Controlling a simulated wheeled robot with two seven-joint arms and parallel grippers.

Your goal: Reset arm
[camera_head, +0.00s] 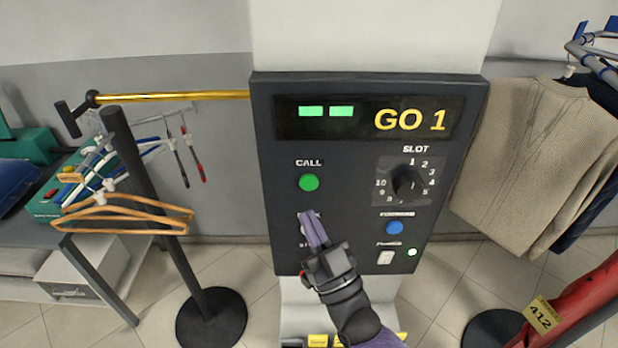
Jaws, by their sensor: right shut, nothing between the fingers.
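My right gripper (310,216) reaches up from the bottom, its fingers shut and empty. It is in front of the lower left part of a dark control panel (345,160). Its fingers partly cover a control and its label below the green CALL button (309,183); I cannot tell whether they touch the panel. The display (368,119) reads "GO 1" beside two green bars. My left gripper is out of view.
Orange hangers (122,216) and a brass rail (175,96) are left of the panel, near a dark post (155,200) on a round base. A beige sweater (540,165) hangs at the right. A red item (575,305) tagged 412 is at lower right.

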